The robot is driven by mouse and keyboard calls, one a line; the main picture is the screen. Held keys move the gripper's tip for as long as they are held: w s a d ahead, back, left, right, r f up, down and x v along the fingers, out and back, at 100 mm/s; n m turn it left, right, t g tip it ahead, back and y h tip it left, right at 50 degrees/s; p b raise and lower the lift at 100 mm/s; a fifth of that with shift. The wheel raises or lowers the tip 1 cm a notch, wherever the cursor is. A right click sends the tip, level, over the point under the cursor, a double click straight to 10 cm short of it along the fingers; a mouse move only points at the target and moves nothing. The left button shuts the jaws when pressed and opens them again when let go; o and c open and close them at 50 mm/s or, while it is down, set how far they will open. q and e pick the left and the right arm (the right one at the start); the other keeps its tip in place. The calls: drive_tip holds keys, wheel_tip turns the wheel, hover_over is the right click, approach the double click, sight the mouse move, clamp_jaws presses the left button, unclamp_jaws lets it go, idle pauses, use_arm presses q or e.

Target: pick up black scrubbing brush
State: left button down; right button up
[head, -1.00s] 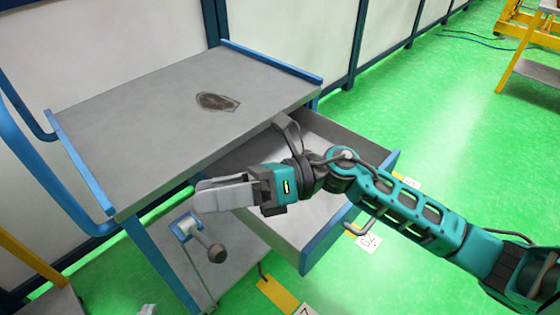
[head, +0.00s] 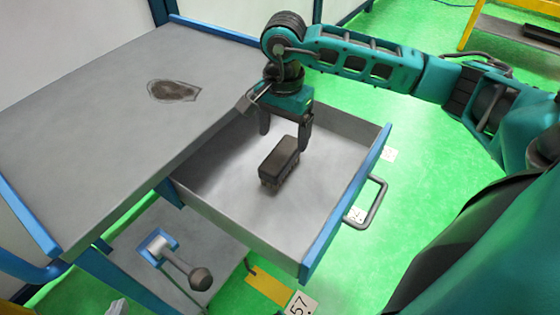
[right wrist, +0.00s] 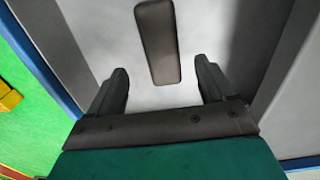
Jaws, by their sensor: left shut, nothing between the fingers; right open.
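The black scrubbing brush (head: 279,168) lies in the open drawer (head: 325,185), near the middle of its pale floor. My right gripper (head: 284,139) points down over the drawer, open, with its fingers above and slightly behind the brush. In the right wrist view the brush (right wrist: 158,45) lies long side away from me, beyond the open fingers (right wrist: 161,82) and roughly between their lines. Nothing is between the fingers. Only a small grey tip of my left gripper (head: 118,307) shows at the bottom left edge, shut and away from the drawer.
The grey cart top (head: 110,130) with a dark stain (head: 174,91) is beside the drawer, at a higher level. The drawer has raised walls and a front handle (head: 368,203). A knobbed tool (head: 185,268) is on the lower shelf. Green floor lies to the right.

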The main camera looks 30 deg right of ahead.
sight(282, 151)
wheel_tip(282, 151, down, 7)
drive_tip(key=shift+w+f+b, duration=0.15)
drive_tip(key=shift+b, duration=0.3)
drive_tip(key=shift+c, duration=0.4)
drive_tip(key=c, duration=1.1)
